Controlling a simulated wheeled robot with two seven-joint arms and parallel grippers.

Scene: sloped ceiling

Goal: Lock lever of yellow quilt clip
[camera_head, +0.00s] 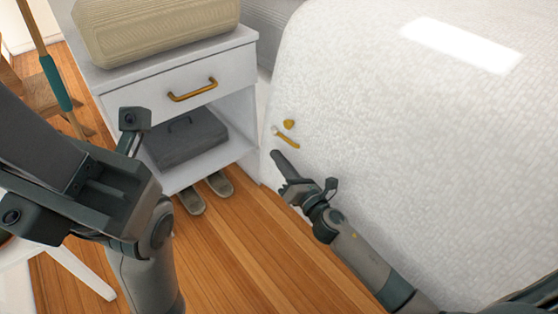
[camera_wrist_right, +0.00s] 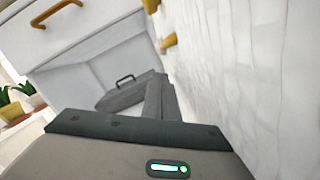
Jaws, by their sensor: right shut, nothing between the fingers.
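The yellow quilt clip (camera_head: 289,124) sits on the side of the white quilt (camera_head: 420,130), near its left edge. It shows as a small round knob with a short yellow lever (camera_head: 288,139) slanting just below it. In the right wrist view, yellow parts of the clip (camera_wrist_right: 169,42) stick out from the quilt near the top. My right gripper (camera_head: 277,156) is shut and empty, its tip just below and left of the lever, with a small gap between them. Its fingers (camera_wrist_right: 160,98) also show in the wrist view. My left arm is at the left; its fingers are not visible.
A white nightstand (camera_head: 160,100) with a brass-handled drawer stands close left of the quilt. It has a beige case (camera_head: 150,30) on top and a grey box (camera_head: 185,142) on its open shelf. Slippers (camera_head: 192,201) lie in front on the wood floor.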

